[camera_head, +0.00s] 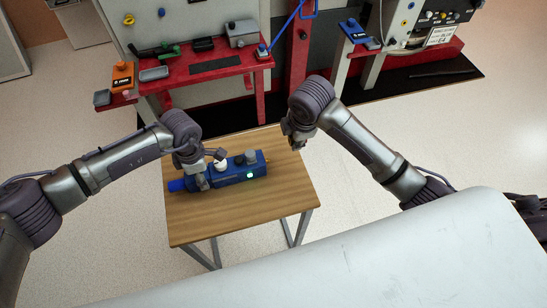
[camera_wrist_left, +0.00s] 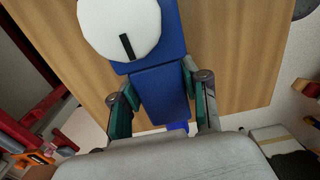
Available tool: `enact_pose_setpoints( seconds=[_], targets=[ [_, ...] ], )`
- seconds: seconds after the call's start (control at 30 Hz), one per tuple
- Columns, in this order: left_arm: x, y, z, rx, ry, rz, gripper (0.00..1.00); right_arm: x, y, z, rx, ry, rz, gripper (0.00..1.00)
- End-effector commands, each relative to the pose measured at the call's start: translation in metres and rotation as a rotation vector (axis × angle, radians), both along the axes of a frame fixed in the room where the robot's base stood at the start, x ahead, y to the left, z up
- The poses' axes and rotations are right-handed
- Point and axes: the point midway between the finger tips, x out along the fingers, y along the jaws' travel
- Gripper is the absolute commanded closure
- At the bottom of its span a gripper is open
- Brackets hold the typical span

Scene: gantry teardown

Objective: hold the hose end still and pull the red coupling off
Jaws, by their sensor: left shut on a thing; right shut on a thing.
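A blue unit (camera_head: 238,172) lies on the small wooden table (camera_head: 240,215), with a white round cap (camera_head: 221,166), a grey knob and a lit green light. A blue cylinder (camera_head: 177,185) sticks out at its left end. My left gripper (camera_head: 202,182) is shut on the unit's narrower left part; in the left wrist view its green-padded fingers flank this blue block (camera_wrist_left: 160,92), below the white cap (camera_wrist_left: 120,28). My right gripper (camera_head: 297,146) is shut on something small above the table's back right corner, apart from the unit. I cannot make out what it holds. No red coupling or hose end is clearly visible.
A red bench (camera_head: 200,68) with an orange box (camera_head: 122,75), a grey box (camera_head: 241,33) and trays stands behind the table. A blue hose (camera_head: 287,25) hangs at the back. The table's front and right are clear. A pale surface (camera_head: 400,260) fills the lower right.

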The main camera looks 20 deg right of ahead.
Motion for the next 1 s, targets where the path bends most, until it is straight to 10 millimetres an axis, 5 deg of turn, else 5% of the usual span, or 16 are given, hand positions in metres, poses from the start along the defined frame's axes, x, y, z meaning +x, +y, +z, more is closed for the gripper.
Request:
enact_pose_setpoints(
  seconds=[0.13,0.17,0.33,0.73,1.0],
  targets=[
    [-0.001,0.0,-0.001,0.0,0.001,-0.001,0.99,0.0,0.0,0.0,0.0,-0.001,0.0,1.0],
    [-0.001,0.0,-0.001,0.0,0.001,-0.001,0.53,0.0,0.0,0.0,0.0,-0.001,0.0,1.0],
    [0.0,0.0,0.0,-0.001,0.001,-0.001,0.25,0.0,0.0,0.0,0.0,-0.001,0.0,1.0],
    [0.0,0.0,0.006,-0.001,-0.001,0.0,0.25,0.0,0.0,0.0,0.0,-0.001,0.0,1.0],
    [0.001,0.0,0.056,-0.002,-0.004,-0.001,0.25,0.0,0.0,0.0,0.0,-0.001,0.0,1.0]
  ],
)
